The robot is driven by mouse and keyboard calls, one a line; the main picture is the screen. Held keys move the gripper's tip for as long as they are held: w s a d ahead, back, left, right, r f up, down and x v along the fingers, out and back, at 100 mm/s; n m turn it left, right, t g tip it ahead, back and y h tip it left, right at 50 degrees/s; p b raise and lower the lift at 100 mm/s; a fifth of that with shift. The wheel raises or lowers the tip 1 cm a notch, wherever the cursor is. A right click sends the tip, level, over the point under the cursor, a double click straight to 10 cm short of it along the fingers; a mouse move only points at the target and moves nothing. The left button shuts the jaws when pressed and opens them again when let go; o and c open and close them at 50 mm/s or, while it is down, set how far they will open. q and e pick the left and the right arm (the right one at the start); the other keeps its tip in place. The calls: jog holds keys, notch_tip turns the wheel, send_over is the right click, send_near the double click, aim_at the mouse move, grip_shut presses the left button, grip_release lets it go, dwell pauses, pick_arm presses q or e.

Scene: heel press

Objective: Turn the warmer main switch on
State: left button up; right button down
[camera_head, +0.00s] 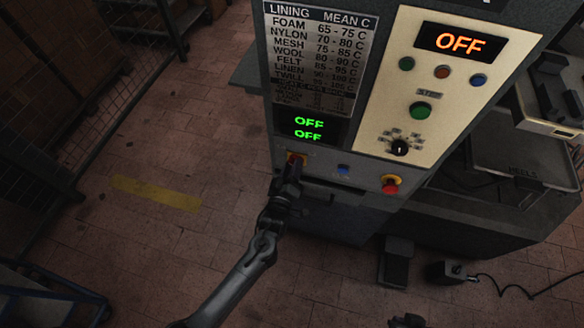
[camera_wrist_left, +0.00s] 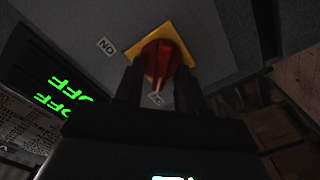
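The warmer main switch is a red rotary knob (camera_wrist_left: 166,60) on a yellow plate (camera_wrist_left: 172,34), on the grey panel of the machine. An ON label (camera_wrist_left: 107,46) sits beside the plate, and a second small label (camera_wrist_left: 156,99) sits between my fingers, too dim to read surely. In the head view my left gripper (camera_head: 292,168) is at this switch and covers most of it. In the wrist view the left fingers (camera_wrist_left: 158,88) are apart, one on each side of the knob; contact is unclear. Two green displays (camera_head: 309,129) read OFF.
The cream panel (camera_head: 440,80) above has an orange OFF display (camera_head: 460,41), buttons and a dial (camera_head: 399,147).

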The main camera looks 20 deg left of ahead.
pick_arm(q)
jog(key=shift+c, duration=0.3)
grip_shut()
jog(key=m+p, duration=0.2)
jog(key=m, duration=0.4)
jog(key=m+p, duration=0.3)
jog(key=m, duration=0.3)
jog(key=m+p, duration=0.2)
jog(key=m, duration=0.4)
jog(key=shift+d, duration=0.4)
jog(key=shift+p, duration=0.3)
jog(key=shift+f, duration=0.1)
